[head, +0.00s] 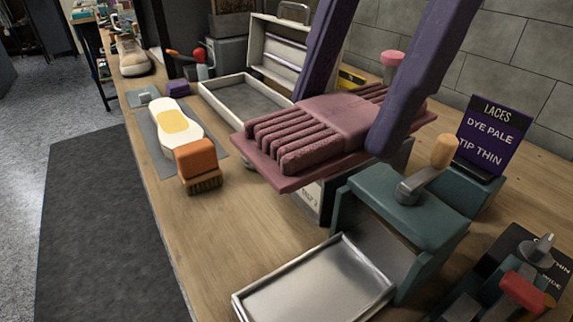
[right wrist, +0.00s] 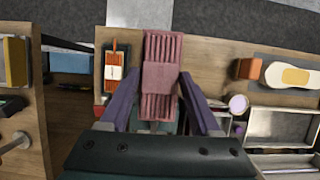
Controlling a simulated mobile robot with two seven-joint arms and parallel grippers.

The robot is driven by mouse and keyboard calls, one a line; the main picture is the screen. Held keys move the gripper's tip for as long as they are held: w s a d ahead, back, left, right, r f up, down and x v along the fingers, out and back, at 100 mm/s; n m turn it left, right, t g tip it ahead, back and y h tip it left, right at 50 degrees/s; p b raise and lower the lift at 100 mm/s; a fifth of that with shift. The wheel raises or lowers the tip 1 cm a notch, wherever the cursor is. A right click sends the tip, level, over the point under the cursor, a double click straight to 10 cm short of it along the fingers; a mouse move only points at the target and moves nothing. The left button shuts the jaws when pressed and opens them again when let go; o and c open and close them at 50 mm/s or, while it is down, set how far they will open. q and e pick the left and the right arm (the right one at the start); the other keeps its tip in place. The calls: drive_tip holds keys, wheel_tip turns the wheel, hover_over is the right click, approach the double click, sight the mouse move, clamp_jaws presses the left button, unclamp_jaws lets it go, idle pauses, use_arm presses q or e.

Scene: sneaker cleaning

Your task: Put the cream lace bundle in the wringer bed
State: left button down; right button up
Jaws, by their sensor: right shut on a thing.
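My right gripper (head: 343,120) has purple fingers and is shut across a dusty-pink ribbed bundle (head: 290,140) with a wide middle band and a flat pink backing. It is held above the table, behind the teal wringer (head: 405,210). The bundle also shows between the fingers in the right wrist view (right wrist: 162,52). The wringer has a crank with a wooden knob, and a shallow empty metal tray (head: 240,304) lies in front of it as its bed. I see no clearly cream lace bundle. My left gripper is not in view.
A dark sign reading LACES, DYE PALE, TIP THIN (head: 493,135) stands behind the wringer. An orange brush (head: 196,158) and a white sole with a yellow patch (head: 173,122) lie to the left. A red-handled device (head: 522,292) is at the front right. Bare table lies left of the tray.

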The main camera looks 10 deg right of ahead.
wheel_tip(320, 180, down, 14)
drive_tip(key=b, duration=0.3)
drive_tip(key=shift+r+b, duration=0.2)
drive_tip(key=shift+b, duration=0.1)
wheel_tip(320, 180, down, 6)
drive_tip(key=shift+b, duration=0.9)
drive_tip(key=o, duration=1.5)
drive_tip(key=shift+r, duration=0.1)
drive_tip(key=shift+p+v, duration=1.65)
drive_tip(key=shift+v, duration=4.3)
